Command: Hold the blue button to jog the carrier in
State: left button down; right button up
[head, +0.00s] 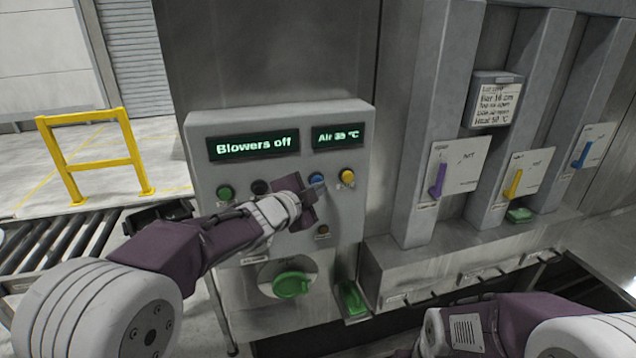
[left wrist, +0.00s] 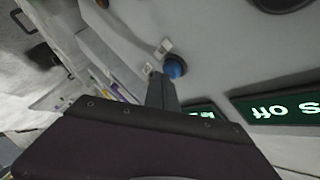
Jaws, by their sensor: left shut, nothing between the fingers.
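The blue button (head: 316,179) is on the front of a grey control panel (head: 230,176), between a black button and a yellow button. My left gripper (head: 316,189) is shut and empty, its fingertips right at the blue button. In the left wrist view the shut fingers (left wrist: 163,90) point at the blue button (left wrist: 174,66), and the tips overlap its edge or sit just beside it. I cannot tell whether they press it. My right arm shows at the lower right, but its gripper is out of view. No carrier can be made out.
Panel displays read "Blowers off" (head: 252,145) and "Air 35 °C" (head: 338,136). A green button (head: 224,192), a yellow button (head: 347,176) and a green round knob (head: 291,285) are nearby. A roller conveyor (head: 50,244) and yellow rail (head: 97,160) stand left. Purple, yellow and blue levers are right.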

pick_arm(q)
jog(key=shift+w+a, duration=0.15)
jog(key=shift+w, duration=0.2)
dwell(0.3)
dwell(5.2)
jog(key=shift+s+d+b, duration=0.3)
jog(key=shift+s+b, duration=0.05)
jog(key=shift+s, duration=0.5)
jog(key=s+b, duration=0.1)
jog(key=s+d+b, duration=0.1)
jog(key=s, duration=0.1)
jog(key=s+b, duration=0.1)
jog(key=shift+s+d, duration=0.3)
jog(key=shift+s, duration=0.1)
